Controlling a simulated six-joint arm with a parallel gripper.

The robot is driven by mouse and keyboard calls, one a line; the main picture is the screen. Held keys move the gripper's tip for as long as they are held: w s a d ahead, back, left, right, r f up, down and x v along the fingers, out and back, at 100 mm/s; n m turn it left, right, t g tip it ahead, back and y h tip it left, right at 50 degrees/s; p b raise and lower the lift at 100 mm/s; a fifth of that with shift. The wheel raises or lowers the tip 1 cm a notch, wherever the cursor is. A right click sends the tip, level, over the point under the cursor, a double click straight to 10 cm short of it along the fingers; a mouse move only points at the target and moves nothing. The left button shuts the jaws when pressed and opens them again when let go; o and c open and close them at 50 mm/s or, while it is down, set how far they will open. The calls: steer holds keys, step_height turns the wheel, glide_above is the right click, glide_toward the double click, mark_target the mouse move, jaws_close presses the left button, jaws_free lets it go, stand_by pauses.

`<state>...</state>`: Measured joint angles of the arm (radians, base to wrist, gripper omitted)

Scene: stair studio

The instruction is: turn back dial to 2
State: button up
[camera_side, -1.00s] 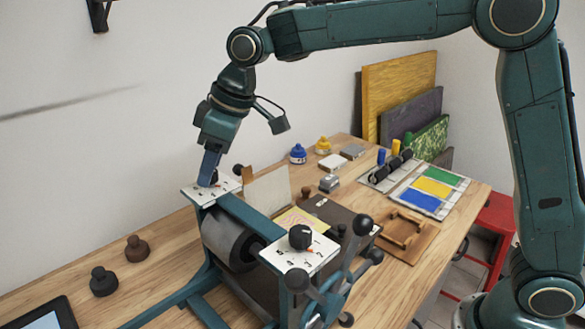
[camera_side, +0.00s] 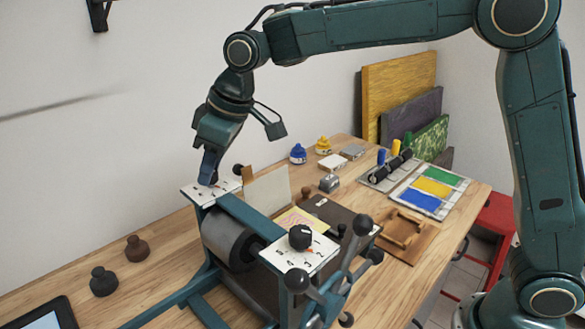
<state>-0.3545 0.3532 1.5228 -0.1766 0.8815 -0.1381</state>
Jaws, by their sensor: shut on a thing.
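The press (camera_side: 238,208) stands on the wooden table with a white dial plate at each end. The back dial plate (camera_side: 226,188) is at the far left end. My gripper (camera_side: 209,180) points down over it and is shut on the back dial, whose knob is mostly hidden by the fingers. The number the back dial points to cannot be read. The front dial (camera_side: 300,236) is a black knob with an orange pointer on the nearer white plate (camera_side: 322,254), and my gripper is well away from it.
Two dark stampers, one brown (camera_side: 137,248) and one black (camera_side: 103,281), stand left of the press. A tablet (camera_side: 45,318) lies at the lower left. Ink jars (camera_side: 298,153), rollers (camera_side: 392,165) and a colour tray (camera_side: 432,188) are at the back right. The press has ball-ended crank handles (camera_side: 363,225).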

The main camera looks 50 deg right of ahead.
stand_by(0.3)
steer(key=o, duration=1)
steer(key=shift+r, duration=0.15)
steer(key=v, duration=1.3)
steer(key=shift+s+r, duration=0.15)
steer(key=shift+r, duration=0.1)
